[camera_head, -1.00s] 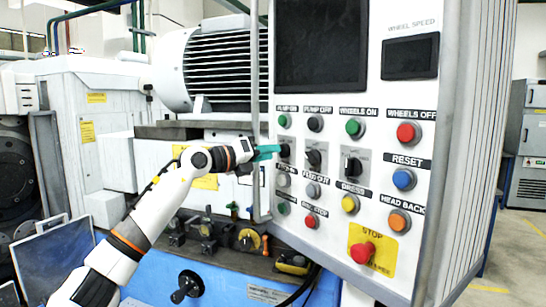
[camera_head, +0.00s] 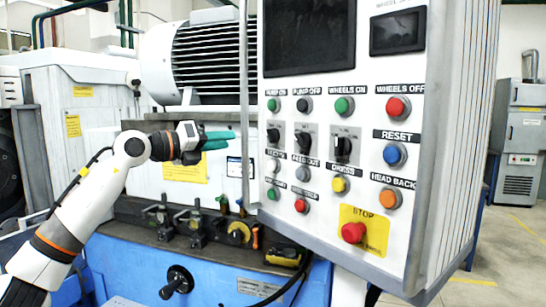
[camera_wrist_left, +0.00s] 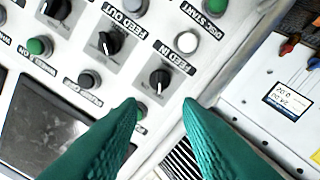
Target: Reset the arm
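My left gripper (camera_head: 218,140) has green fingers and is left of the control panel (camera_head: 374,230), clear of its left edge. In the left wrist view, its fingertips (camera_wrist_left: 160,103) are apart with nothing between them. Beyond the tips is a black rotary knob (camera_wrist_left: 160,82) labelled FEED IN, with a gap seeming to separate them. My left arm (camera_head: 88,188) comes in from the lower left, bent at the wrist. My right gripper is not in view.
The panel carries several coloured buttons, including a blue RESET (camera_head: 395,154) and a red STOP (camera_head: 353,232). A ribbed motor (camera_head: 210,58) is behind my gripper. Levers (camera_head: 198,225) stand below it. Open floor (camera_head: 508,240) lies at the right.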

